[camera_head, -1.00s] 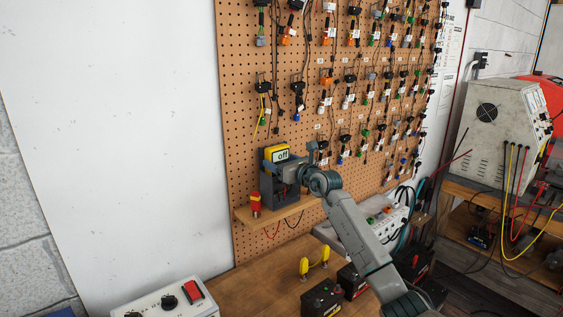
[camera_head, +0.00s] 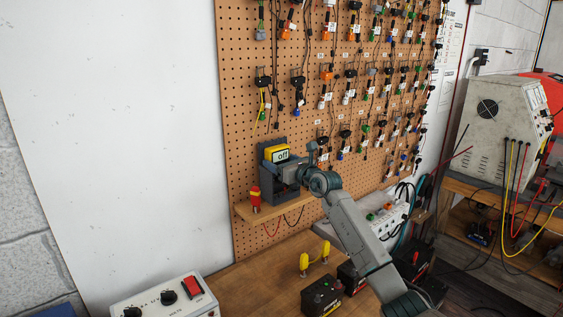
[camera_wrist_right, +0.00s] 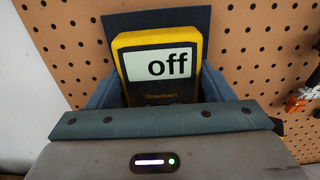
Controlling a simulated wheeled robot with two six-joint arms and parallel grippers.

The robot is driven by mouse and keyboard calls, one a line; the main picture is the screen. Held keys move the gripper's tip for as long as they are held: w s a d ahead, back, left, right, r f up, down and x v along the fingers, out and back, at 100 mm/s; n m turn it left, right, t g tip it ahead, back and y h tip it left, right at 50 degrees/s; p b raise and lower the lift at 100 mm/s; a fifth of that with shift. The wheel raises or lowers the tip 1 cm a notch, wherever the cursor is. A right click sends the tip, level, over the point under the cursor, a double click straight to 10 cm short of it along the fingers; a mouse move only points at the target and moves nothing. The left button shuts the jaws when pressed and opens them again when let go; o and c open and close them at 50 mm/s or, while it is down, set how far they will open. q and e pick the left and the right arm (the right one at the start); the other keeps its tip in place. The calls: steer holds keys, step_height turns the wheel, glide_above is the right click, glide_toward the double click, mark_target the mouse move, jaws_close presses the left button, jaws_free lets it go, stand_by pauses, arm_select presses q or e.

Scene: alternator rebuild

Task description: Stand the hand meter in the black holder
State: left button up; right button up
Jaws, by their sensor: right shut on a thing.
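The hand meter (camera_head: 277,153) is yellow and black, and its screen reads "off". It stands upright within the dark holder (camera_head: 268,185), whose back rises behind it. The holder is on the wooden shelf of the pegboard. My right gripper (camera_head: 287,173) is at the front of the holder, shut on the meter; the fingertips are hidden. In the right wrist view the meter (camera_wrist_right: 165,65) sits between the holder's side walls, before its back panel (camera_wrist_right: 115,25). Its lower part is hidden, so I cannot tell whether it touches the bottom. My left gripper is out of view.
Cables and plugs hang on the pegboard (camera_head: 245,100) above.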

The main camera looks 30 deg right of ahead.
steer(key=o, duration=1.1)
steer(key=shift+c, duration=0.2)
steer(key=shift+s, duration=0.1)
steer(key=shift+f, duration=0.1)
steer(key=shift+s, duration=0.25)
steer(key=s+b, duration=0.4)
steer(key=s, duration=0.6)
steer(key=shift+s+d+b, duration=0.15)
steer(key=shift+d+b, duration=0.2)
